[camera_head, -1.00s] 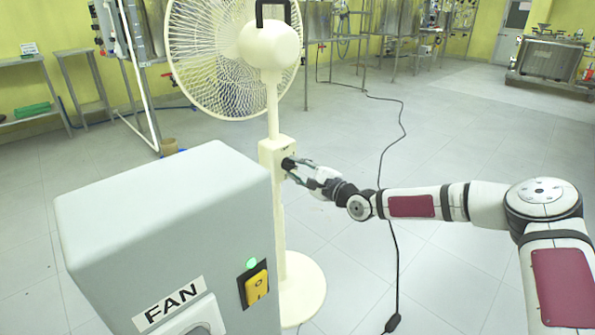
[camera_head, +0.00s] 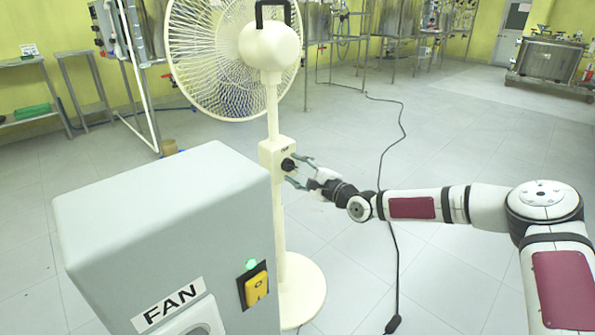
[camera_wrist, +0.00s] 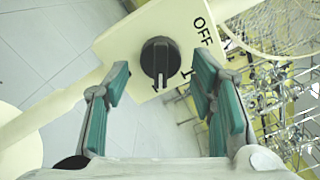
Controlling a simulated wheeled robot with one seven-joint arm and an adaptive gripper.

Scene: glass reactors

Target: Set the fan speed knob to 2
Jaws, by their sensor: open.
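The black fan speed knob (camera_head: 288,164) sits on the cream control box (camera_head: 267,155) of the standing fan (camera_head: 266,46). In the wrist view the knob (camera_wrist: 160,58) shows whole on its plate, its ridge upright in the picture and its pale line at the lower end. "OFF" is printed at the upper right and "1" at the lower right; a small mark below the knob is too cut off to read surely. My gripper (camera_head: 301,171) is open and empty, just right of the knob and apart from it. Its green-padded fingers (camera_wrist: 159,78) lie either side of the knob in the wrist view.
A grey box labelled FAN (camera_head: 165,215) with a yellow switch (camera_head: 256,287) and lit green lamp stands in the left foreground. The fan's round base (camera_head: 300,292) is on the floor.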

